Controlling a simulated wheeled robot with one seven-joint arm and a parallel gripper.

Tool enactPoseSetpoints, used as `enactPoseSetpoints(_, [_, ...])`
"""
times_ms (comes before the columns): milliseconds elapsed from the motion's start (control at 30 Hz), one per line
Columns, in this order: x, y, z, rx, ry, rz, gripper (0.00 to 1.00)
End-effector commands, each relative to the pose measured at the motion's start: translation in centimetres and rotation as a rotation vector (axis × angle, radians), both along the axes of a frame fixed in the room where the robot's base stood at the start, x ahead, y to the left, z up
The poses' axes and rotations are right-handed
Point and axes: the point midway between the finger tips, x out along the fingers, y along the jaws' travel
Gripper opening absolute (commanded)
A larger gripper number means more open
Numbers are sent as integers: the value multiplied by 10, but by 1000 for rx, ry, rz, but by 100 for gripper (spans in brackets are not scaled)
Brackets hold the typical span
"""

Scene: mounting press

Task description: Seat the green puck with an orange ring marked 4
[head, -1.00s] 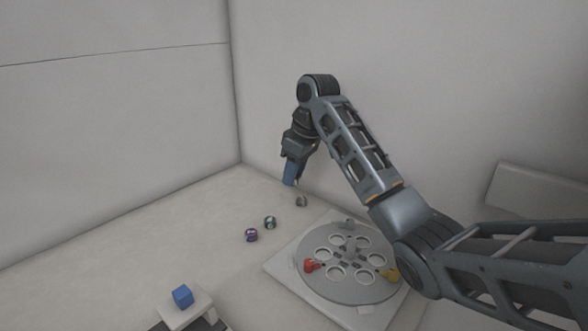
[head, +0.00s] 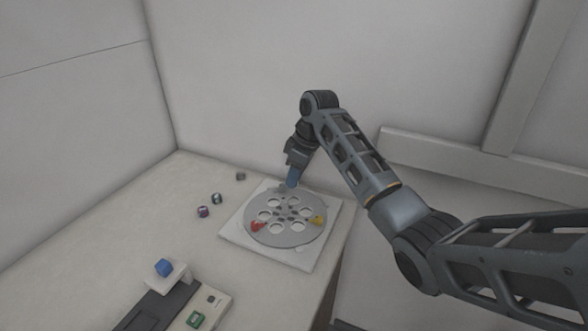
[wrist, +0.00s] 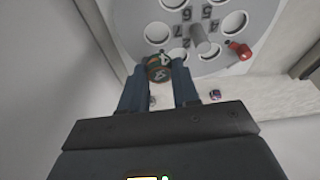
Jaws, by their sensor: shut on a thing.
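The green puck with an orange ring (wrist: 160,68) is between the fingers of my gripper (wrist: 160,80) in the wrist view. A pale "4" shows on its face. In the head view my gripper (head: 292,184) is at the back edge of the round grey plate (head: 262,236), and the puck cannot be made out there. The plate has several round holes, dark numbers and a central post (wrist: 205,45). In the wrist view the puck appears at the near rim of the plate; whether it touches the plate cannot be told.
A red knob (head: 257,226) and a yellow knob (head: 318,220) sit on the plate. Loose pucks (head: 203,211) lie on the table to its left. A blue block (head: 164,267) tops a white stand at the front, beside a green button (head: 195,319).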

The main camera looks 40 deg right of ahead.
Motion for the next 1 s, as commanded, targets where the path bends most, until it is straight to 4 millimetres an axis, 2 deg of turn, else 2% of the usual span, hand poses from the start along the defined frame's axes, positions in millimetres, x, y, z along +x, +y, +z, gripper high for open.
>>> enactPoseSetpoints(1000, [0, 0, -52, 0, 0, -1, 3])
